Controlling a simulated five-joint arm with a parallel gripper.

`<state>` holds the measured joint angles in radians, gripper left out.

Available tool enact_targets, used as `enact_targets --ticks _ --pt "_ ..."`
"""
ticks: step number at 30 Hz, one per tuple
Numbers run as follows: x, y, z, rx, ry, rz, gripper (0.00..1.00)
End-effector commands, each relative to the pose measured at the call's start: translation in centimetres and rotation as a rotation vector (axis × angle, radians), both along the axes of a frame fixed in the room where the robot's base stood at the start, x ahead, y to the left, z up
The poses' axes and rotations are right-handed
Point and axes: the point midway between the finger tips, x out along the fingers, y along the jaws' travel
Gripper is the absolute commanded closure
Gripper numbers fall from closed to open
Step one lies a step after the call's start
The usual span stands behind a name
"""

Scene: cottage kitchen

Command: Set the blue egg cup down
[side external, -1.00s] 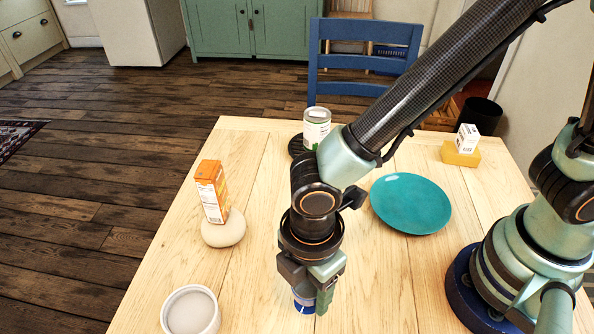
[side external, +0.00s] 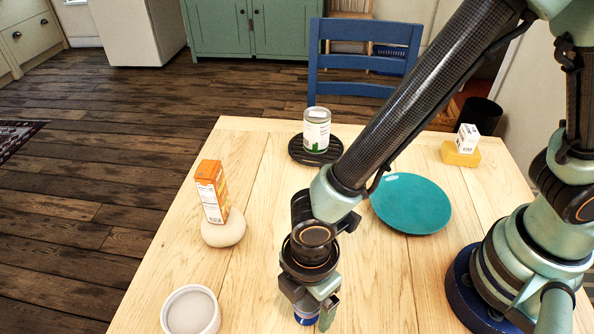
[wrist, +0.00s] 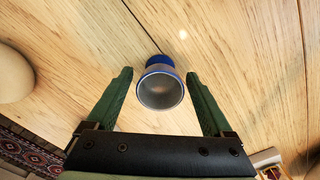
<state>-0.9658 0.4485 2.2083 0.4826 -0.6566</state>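The blue egg cup (side external: 307,315) shows below my gripper, near the bottom edge of the side view and partly hidden by the fingers. In the wrist view the egg cup (wrist: 160,62) shows its grey, empty inside and blue outer wall, with its mouth towards the camera. It appears to stand upright on the wooden table (side external: 375,285). My gripper (wrist: 160,76) is open, one finger on each side of the cup, with a narrow gap showing on both sides.
An orange carton (side external: 211,190) leans on a round beige stone-like object (side external: 223,230) at the left. A white round container (side external: 190,311) stands at front left. A can (side external: 316,128) sits on a black trivet (side external: 300,150). A teal plate (side external: 411,205) and a small box (side external: 467,138) on a yellow block (side external: 460,155) are at the right.

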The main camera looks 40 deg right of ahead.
Motion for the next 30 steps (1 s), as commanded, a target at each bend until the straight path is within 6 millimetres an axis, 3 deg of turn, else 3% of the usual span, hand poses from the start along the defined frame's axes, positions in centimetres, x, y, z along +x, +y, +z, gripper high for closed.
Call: enact_targets --ticks 14,30 --pt "0.0 0.1 1.0 0.003 -0.002 0.000 0.10" --pt "0.0 0.1 10.1 0.005 -0.004 0.000 0.10"
